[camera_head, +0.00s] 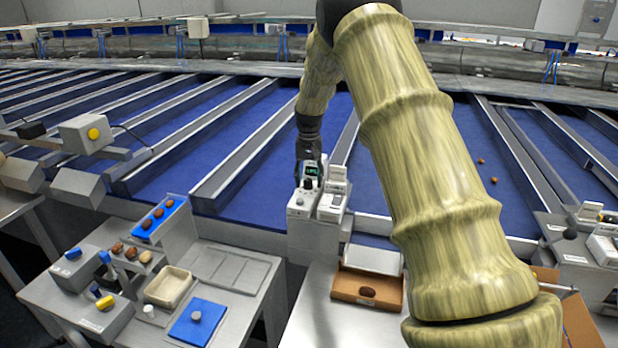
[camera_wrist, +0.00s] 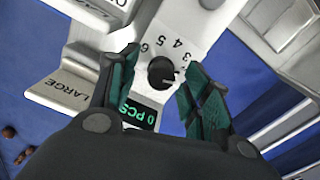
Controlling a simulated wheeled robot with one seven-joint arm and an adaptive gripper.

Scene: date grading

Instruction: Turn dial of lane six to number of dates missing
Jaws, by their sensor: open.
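In the wrist view a round black dial (camera_wrist: 160,73) sits on a white panel (camera_wrist: 205,28) printed with 3, 4, 5 and 6 around it. Other numbers are hidden, and which number the dial points at is unclear. A small display (camera_wrist: 140,112) reads 0 PCS in green. A label (camera_wrist: 66,90) reads LARGE. My gripper (camera_wrist: 162,62) is open, with one finger on each side of the dial; contact cannot be told. In the head view my gripper (camera_head: 308,178) is at the white lane box (camera_head: 300,205). No lane number is readable.
A brown carton (camera_head: 340,291) with one date (camera_head: 367,292) stands below the lane box. At left a grey bench (camera_head: 250,299) bears dates on a blue rack (camera_head: 172,207), a beige tray (camera_head: 168,300) and a blue mat (camera_head: 215,325). Blue sorting lanes (camera_head: 240,135) lie behind.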

